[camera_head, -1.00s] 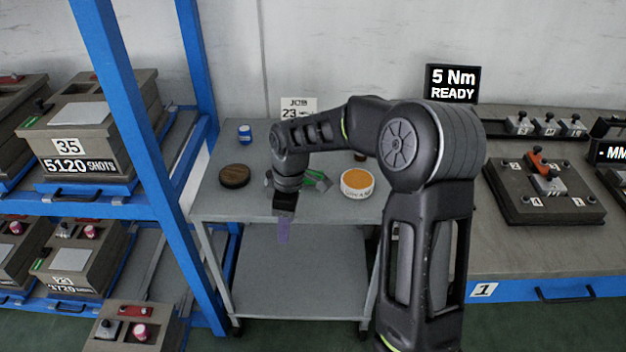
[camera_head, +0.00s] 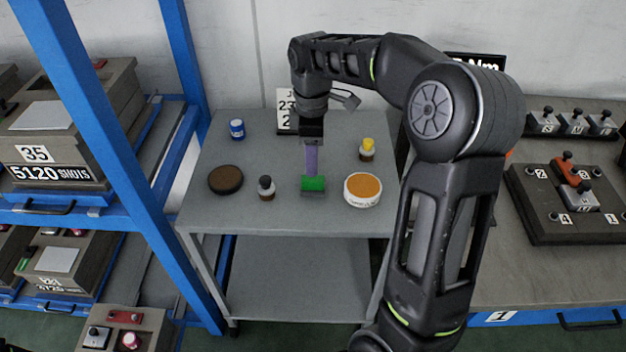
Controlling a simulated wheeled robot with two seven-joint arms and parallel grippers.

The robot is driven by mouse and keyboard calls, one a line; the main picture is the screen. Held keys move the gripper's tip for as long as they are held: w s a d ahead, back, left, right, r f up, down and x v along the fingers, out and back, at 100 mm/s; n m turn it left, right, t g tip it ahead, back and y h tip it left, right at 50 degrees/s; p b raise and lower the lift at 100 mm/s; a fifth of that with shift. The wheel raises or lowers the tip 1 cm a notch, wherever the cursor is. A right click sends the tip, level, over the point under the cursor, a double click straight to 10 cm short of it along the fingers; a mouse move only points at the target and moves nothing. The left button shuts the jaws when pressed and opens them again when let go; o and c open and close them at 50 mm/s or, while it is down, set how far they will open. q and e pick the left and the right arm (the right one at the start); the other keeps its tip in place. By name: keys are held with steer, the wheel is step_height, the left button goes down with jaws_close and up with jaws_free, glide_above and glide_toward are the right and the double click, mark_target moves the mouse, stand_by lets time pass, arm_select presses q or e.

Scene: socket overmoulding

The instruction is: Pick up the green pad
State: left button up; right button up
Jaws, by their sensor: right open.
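The green pad (camera_head: 314,184) lies near the front of the grey cart top (camera_head: 270,215), between a small dark bottle and a round tin. My right gripper (camera_head: 311,172) reaches down over it from above, with its purplish finger ending right at the pad's back edge in the picture. Only one finger shows clearly, and I cannot tell whether it touches the pad. The jaws are open. My left gripper is out of view.
Around the pad stand a dark bottle (camera_head: 266,188), an orange-topped tin (camera_head: 362,189), a yellow-capped bottle (camera_head: 367,149), a brown disc (camera_head: 225,180) and a blue jar (camera_head: 237,129). A job card (camera_head: 286,112) stands behind. A blue rack (camera_head: 185,90) flanks the left, a workbench (camera_head: 540,270) the right.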

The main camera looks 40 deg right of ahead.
mark_target(313, 179)
steer(key=shift+f, duration=1.35)
steer(key=shift+d+f, duration=0.2)
steer(key=shift+f, duration=2.4)
steer(key=shift+c, duration=0.2)
jaws_close()
